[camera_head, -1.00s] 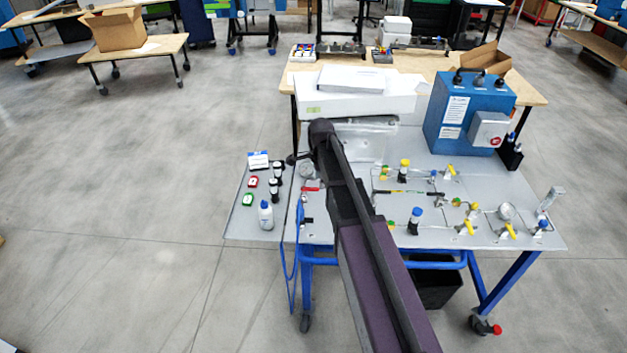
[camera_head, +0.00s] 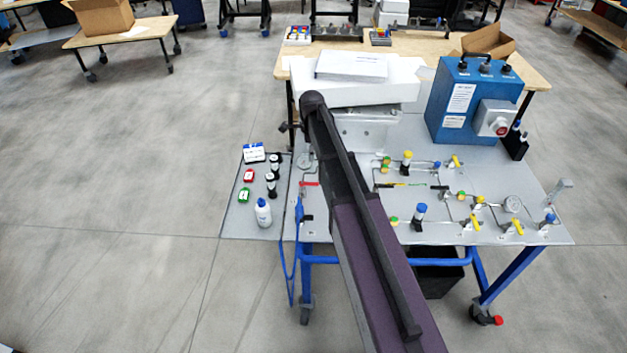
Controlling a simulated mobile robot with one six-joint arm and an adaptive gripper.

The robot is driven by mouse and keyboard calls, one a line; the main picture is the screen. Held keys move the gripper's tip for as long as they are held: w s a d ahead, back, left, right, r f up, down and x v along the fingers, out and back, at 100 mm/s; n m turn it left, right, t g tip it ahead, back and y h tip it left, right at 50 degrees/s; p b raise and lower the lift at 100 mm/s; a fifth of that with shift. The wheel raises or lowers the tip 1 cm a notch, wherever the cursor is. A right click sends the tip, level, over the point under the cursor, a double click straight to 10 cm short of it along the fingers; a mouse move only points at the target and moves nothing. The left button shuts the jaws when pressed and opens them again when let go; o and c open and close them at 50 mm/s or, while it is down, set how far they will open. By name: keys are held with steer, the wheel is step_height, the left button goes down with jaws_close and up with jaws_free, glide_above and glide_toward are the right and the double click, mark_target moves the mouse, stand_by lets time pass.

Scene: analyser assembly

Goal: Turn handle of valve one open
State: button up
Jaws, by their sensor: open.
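The panel table (camera_head: 450,236) carries thin piping with several valves. Yellow valve handles sit at the back (camera_head: 456,162), mid-right (camera_head: 479,201) and front right (camera_head: 517,226). A red handle (camera_head: 310,184) lies at the panel's left, close beside my arm. No readable label tells which one is valve one. My arm (camera_head: 345,185) reaches from the bottom over the panel's left part. A small dark part (camera_head: 288,127) juts out left of its far end; I cannot tell what it is. My gripper cannot be made out and is apparently hidden behind the arm.
A blue box (camera_head: 470,105) with a grey unit stands at the back right. White boxes (camera_head: 355,82) lie behind my arm. A side shelf (camera_head: 236,222) at left holds a white bottle (camera_head: 263,212) and several small items. Gauges and upright blue- and yellow-capped parts stand on the panel.

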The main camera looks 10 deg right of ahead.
mark_target(313, 183)
steer(key=shift+f, duration=0.2)
step_height(313, 183, down, 14)
steer(key=b, duration=1.3)
steer(key=shift+r+b, duration=0.25)
steer(key=shift+b, duration=0.15)
steer(key=shift+d, duration=0.1)
jaws_close()
